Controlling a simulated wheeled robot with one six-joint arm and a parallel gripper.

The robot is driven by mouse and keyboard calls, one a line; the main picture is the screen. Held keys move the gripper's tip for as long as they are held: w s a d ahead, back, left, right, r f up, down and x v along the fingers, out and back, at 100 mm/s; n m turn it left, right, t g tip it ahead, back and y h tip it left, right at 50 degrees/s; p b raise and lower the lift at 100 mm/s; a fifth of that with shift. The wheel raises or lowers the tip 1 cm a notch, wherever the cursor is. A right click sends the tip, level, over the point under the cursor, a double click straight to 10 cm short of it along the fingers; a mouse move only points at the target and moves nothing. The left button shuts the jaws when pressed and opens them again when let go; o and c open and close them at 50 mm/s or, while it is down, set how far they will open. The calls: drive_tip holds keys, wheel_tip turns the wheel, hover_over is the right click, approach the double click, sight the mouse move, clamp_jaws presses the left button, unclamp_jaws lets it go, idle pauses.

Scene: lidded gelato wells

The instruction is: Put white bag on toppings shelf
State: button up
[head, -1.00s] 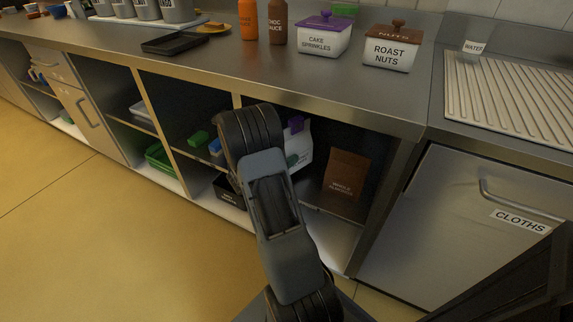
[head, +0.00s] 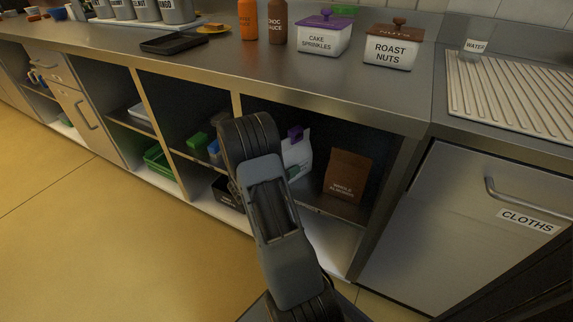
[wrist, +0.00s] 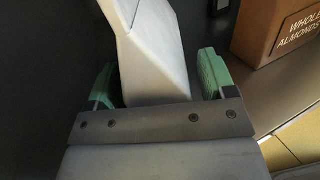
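The white bag (head: 302,160), with a purple clip (head: 295,132) at its top, is inside the open shelf bay under the counter, just left of a brown bag. My arm hides its left side and much of its base, so I cannot see fully how it rests. In the wrist view the white bag (wrist: 155,60) rises between the green finger pads of my gripper (wrist: 158,85). The pads stand apart, with a dark gap between the bag and the right pad. The gripper is open around the bag.
The brown whole almonds bag (head: 348,177) stands close on the right; it also shows in the wrist view (wrist: 278,32). Green and blue items (head: 198,141) sit to the left. The counter edge (head: 330,110) runs above the bay, with a cloths door (head: 450,220) at right.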

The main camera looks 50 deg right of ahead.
drive_tip(key=shift+o, duration=0.3)
drive_tip(key=shift+r, duration=0.2)
drive_tip(key=w+a+p, duration=0.1)
drive_tip(key=a+p, duration=0.2)
drive_tip(key=a, duration=0.8)
drive_tip(key=s+a+r+m+t+y, duration=0.2)
drive_tip(key=s+a+r+m+y, duration=0.3)
drive_tip(key=a+m+y, duration=0.3)
drive_tip(key=s+a+r+m+t+y, duration=0.2)
drive_tip(key=s+a+r+m+y, duration=0.4)
drive_tip(key=a, duration=0.7)
drive_tip(key=m+y, duration=0.2)
drive_tip(key=y, duration=0.2)
drive_tip(key=shift+s+r+t, duration=0.15)
drive_tip(key=shift+r+t, duration=0.05)
drive_tip(key=shift+t, duration=0.1)
drive_tip(key=shift+a, duration=0.1)
